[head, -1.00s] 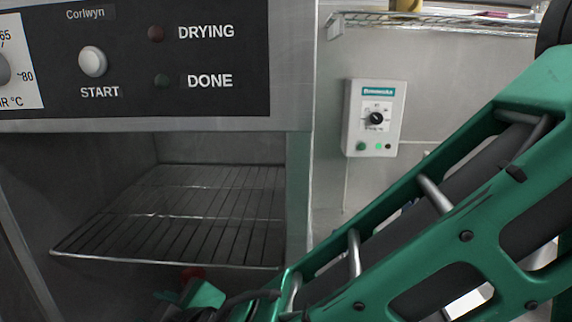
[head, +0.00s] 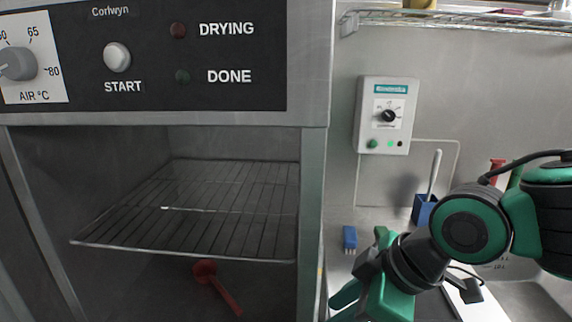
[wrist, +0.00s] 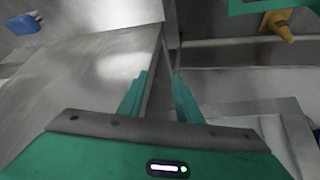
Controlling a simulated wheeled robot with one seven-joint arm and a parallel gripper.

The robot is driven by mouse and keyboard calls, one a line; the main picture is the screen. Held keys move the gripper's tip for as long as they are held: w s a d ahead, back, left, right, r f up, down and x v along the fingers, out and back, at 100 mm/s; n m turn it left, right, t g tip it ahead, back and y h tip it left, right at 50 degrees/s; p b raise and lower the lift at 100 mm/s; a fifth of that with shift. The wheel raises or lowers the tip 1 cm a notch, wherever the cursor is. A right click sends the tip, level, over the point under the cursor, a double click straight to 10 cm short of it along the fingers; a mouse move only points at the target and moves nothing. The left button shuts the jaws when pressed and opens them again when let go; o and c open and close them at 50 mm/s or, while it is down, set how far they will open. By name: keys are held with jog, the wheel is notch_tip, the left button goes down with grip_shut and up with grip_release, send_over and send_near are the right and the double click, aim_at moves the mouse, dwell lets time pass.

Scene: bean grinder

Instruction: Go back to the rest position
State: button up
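My gripper (head: 365,300) is at the bottom of the head view, just right of the drying cabinet's right wall and outside its opening. In the wrist view my gripper (wrist: 160,90) has its two green fingers apart, with nothing between them. The drying cabinet (head: 313,190) is open at the front and has a wire rack (head: 200,205) inside. A red spoon-like object (head: 218,287) lies below the rack. The fingertips are partly cut off in the head view.
A wall control box (head: 386,115) hangs right of the cabinet, under a wire shelf (head: 450,22). A blue brush-like item (head: 349,238) and a blue holder (head: 423,211) with a white handle are on the counter behind my arm. The wrist view shows a yellow object (wrist: 280,25).

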jog(key=w+d+f+m+h, duration=0.2)
jog(key=d+m, duration=0.3)
jog(key=d, duration=0.4)
jog(key=w+d+f+m+h, duration=0.15)
jog(key=d+m, duration=0.25)
jog(key=d, duration=0.5)
jog(key=s+d+m+g, duration=0.1)
jog(key=s+d+m, duration=0.4)
jog(key=d, duration=0.2)
jog(key=s+d+f+m+g+h, duration=0.1)
jog(key=s+d+m+g, duration=0.1)
jog(key=s+d+m, duration=0.3)
jog(key=shift+d+f+m+g, duration=0.2)
jog(key=shift+d+m+g, duration=0.15)
jog(key=shift+d, duration=0.9)
jog(key=shift+h, duration=0.25)
jog(key=shift+w+f, duration=0.25)
jog(key=shift+w, duration=0.4)
